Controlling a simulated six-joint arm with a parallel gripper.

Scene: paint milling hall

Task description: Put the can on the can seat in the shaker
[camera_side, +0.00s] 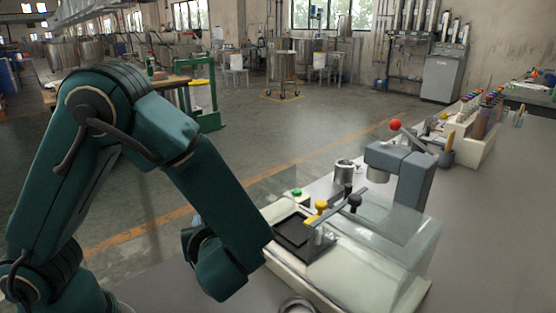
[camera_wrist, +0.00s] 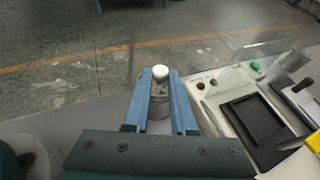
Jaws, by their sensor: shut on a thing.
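My gripper (camera_wrist: 160,76) is shut on a small grey can (camera_wrist: 159,112) with a white rounded top (camera_wrist: 161,72), between its two blue fingers. In the side view my arm hides the can and nearly all of the gripper. The shaker (camera_side: 345,285) has a cream base and a grey head with a red-ball lever (camera_side: 395,124). A black square recess (camera_side: 293,231), which looks like the can seat, is empty at its left end. It also shows in the wrist view (camera_wrist: 256,118), to the right of the gripper and apart from the can.
Yellow (camera_side: 321,206) and black (camera_side: 355,201) knobs on a bar stand beside the recess. A green button (camera_side: 296,191) is behind it. A metal cup (camera_side: 344,171) stands behind the shaker. A clear guard (camera_side: 390,245) covers the shaker's right part. A metal ring (camera_side: 298,305) lies in front.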

